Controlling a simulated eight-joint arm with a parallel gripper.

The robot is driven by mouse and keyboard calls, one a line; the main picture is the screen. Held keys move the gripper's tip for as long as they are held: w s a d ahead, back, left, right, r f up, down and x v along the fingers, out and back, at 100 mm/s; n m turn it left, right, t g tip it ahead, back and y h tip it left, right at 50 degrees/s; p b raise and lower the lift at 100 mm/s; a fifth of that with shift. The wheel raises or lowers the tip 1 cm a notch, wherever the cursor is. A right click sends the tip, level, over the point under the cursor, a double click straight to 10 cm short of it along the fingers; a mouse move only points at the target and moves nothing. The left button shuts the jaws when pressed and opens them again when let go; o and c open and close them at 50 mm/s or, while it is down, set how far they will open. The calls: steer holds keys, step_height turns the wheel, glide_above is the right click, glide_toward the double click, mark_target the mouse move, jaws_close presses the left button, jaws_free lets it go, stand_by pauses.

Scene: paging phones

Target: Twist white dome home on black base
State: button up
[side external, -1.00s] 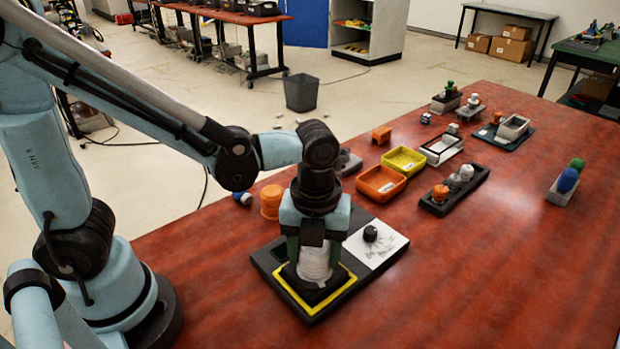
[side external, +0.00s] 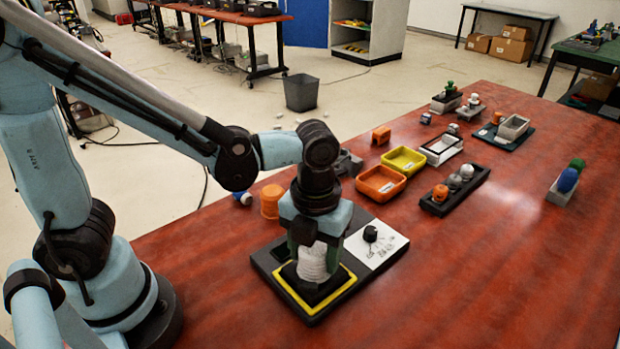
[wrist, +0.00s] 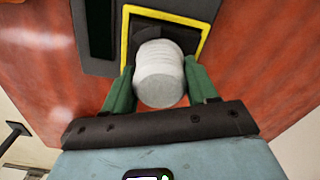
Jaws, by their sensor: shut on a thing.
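The white dome (side external: 313,262) stands upright on the black base (side external: 318,291), inside the yellow square outline. In the wrist view the dome (wrist: 159,75) shows as a ribbed white cylinder between two green fingers. My gripper (side external: 310,256) points straight down over it and is shut on its sides. In the wrist view my gripper (wrist: 161,88) has one finger on each side of the dome. The seam between dome and base is mostly hidden, so I cannot tell how it is seated.
A white panel with a black knob (side external: 370,234) adjoins the base. An orange cup (side external: 271,202) stands behind it. Orange (side external: 381,184) and yellow (side external: 404,160) trays and a black holder with round-topped pieces (side external: 434,207) lie to the right. The table's right front is clear.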

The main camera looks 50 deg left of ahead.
steer(key=shift+m, duration=1)
steer(key=shift+m, duration=1.2)
steer(key=shift+c, duration=0.4)
steer(key=o, duration=1.1)
steer(key=shift+o, duration=0.2)
steer(key=shift+o, duration=0.8)
steer(key=shift+r, duration=0.1)
steer(key=shift+r, duration=2.9)
